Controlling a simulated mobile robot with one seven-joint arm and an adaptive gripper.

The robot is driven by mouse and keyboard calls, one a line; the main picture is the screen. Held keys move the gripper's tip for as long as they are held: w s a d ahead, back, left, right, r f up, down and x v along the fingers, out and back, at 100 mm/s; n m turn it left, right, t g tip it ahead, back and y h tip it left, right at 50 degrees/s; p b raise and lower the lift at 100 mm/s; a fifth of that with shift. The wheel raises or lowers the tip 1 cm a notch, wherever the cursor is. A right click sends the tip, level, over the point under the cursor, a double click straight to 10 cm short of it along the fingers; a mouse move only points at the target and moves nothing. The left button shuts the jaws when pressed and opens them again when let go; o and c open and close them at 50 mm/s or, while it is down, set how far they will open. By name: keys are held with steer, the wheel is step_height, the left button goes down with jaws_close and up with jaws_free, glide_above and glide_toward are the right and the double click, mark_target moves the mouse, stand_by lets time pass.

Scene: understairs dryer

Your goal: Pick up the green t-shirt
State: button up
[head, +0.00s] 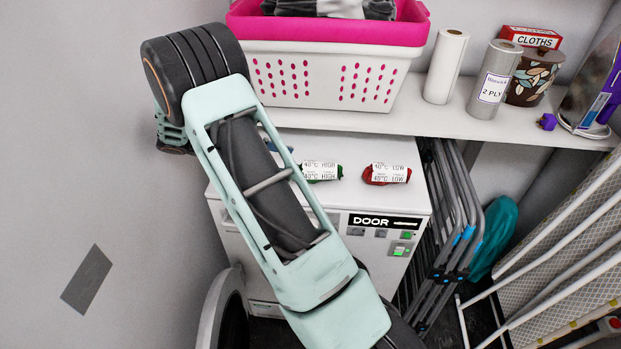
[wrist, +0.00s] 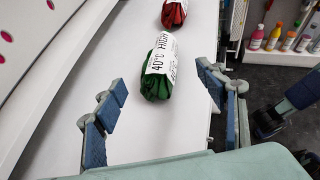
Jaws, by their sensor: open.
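The green t-shirt (wrist: 157,87) is a rolled bundle in a white band reading "40°C HIGH". In the head view the green t-shirt (head: 339,172) lies on top of the white machine (head: 300,148), just right of my arm. My gripper (wrist: 164,86) is open and empty in the wrist view. Its blue-padded fingers stand apart on either side of the bundle's near end, with gaps on both sides. I cannot tell how high the fingertips are above the surface. In the head view my arm hides most of the gripper.
A red bundle (head: 372,175) marked "40°C LOW" lies to the right of the green one. A shelf (head: 420,122) above the machine's back holds a pink-and-white basket (head: 325,75) and a paper roll (head: 446,66). Folded metal frames (head: 455,215) stand right of the machine.

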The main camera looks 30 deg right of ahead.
mark_target(313, 163)
steer(key=shift+d+f, duration=0.15)
steer(key=shift+f, duration=0.3)
steer(key=x, duration=0.7)
steer(key=shift+d+r, duration=0.2)
steer(key=shift+d, duration=0.05)
steer(key=c, duration=1.4)
steer(key=shift+r, duration=0.1)
steer(key=shift+r, duration=0.6)
steer(key=shift+n+t, duration=0.4)
steer(key=shift+s+a+r, duration=1.35)
steer(key=shift+s+r, duration=0.55)
steer(key=shift+s+a+r, duration=1.3)
steer(key=shift+s+r, duration=0.6)
steer(key=shift+r, duration=0.05)
steer(key=shift+s+a+r, duration=1.35)
steer(key=shift+s+r, duration=0.55)
